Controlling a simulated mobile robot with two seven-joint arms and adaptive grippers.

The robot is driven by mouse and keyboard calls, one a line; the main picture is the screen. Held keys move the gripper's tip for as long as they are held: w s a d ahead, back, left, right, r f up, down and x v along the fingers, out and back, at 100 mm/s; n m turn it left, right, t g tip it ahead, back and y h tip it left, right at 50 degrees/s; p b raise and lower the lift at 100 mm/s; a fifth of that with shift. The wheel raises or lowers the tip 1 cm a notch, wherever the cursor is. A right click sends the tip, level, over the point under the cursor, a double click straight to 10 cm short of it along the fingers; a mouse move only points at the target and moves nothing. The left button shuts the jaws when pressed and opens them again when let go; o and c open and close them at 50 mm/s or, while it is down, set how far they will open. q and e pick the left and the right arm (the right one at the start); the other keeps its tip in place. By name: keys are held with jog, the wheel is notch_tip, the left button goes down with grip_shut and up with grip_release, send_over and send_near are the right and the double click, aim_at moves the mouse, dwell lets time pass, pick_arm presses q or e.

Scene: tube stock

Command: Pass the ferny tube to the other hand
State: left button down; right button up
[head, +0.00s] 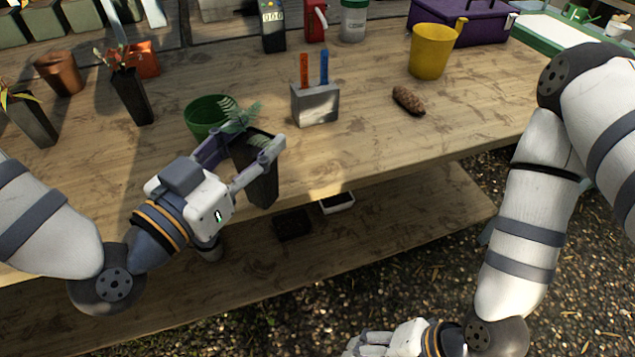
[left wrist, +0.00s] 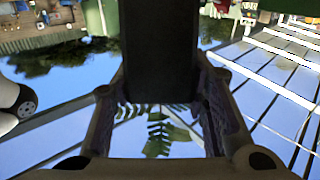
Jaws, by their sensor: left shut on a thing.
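The ferny tube is a tall black pot (head: 262,182) with a green fern (head: 238,116) at its top. My left gripper (head: 246,150) is shut on it near the upper part and holds it at the table's front edge. In the left wrist view the dark tube (left wrist: 160,50) runs between the fingers, with fern fronds (left wrist: 158,132) below it in the picture. My right gripper (head: 380,345) is low at the bottom edge of the head view, away from the tube. Its fingers are partly cut off, so its opening is unclear.
A green pot (head: 203,115) stands just behind the fern. A grey holder (head: 316,106) with an orange and a blue stick, a pine cone (head: 408,100) and a yellow pot (head: 430,55) stand further right. Another black tube (head: 130,95) is at left. A lower shelf (head: 400,210) juts out below.

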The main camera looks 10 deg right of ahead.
jog(key=w+a+r+m+t+y, duration=0.4)
jog(key=w+a+r+m, duration=0.2)
jog(key=w+r+m, duration=0.15)
jog(key=w+r+m+t+y, duration=0.25)
jog(key=w+r+m, duration=0.2)
jog(key=r, duration=0.35)
jog(key=w+r+m+t+y, duration=0.25)
jog(key=w+r+m, duration=0.2)
jog(key=r, duration=0.35)
jog(key=shift+t, duration=0.4)
jog(key=x, duration=1.2)
jog(key=shift+w+d+f, duration=0.1)
jog(key=shift+w+d, duration=0.1)
jog(key=shift+w, duration=0.25)
jog(key=c, duration=1.3)
jog(key=o, duration=1.3)
jog(key=shift+s, duration=0.1)
